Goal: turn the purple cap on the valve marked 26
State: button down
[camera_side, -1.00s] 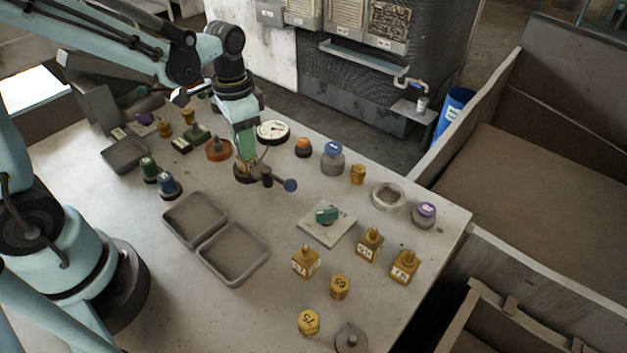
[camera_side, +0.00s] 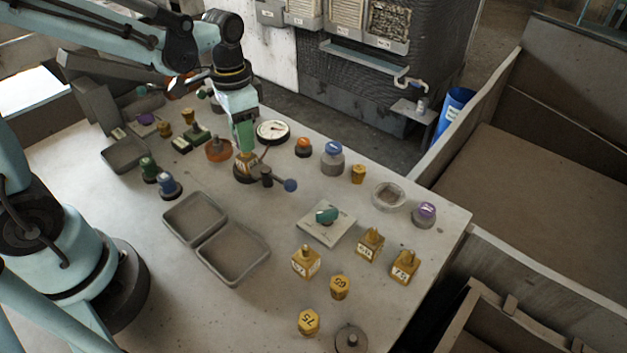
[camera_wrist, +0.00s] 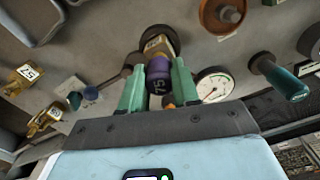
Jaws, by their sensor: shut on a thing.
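My gripper (camera_side: 243,146) is above a yellow block (camera_side: 246,166) in a dark round holder with a blue-knobbed lever (camera_side: 290,186). In the wrist view, the green fingers (camera_wrist: 158,68) are shut on a dark purple part (camera_wrist: 158,83) with a white number that seems to read 75. The yellow block (camera_wrist: 157,44) is just beyond it; I cannot tell whether the two touch. In the side view, one purple-topped part (camera_side: 425,212) stands near the right table edge and another (camera_side: 146,119) at the back left. I cannot read a 26 on either.
A round gauge (camera_side: 272,132) and an orange part (camera_side: 218,150) stand close to my gripper. Two grey trays (camera_side: 233,279) lie in front. Several yellow parts (camera_side: 306,262) stand at the front right, with a plate bearing a green knob (camera_side: 327,215) behind them.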

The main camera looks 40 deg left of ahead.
jog(key=shift+r, duration=2)
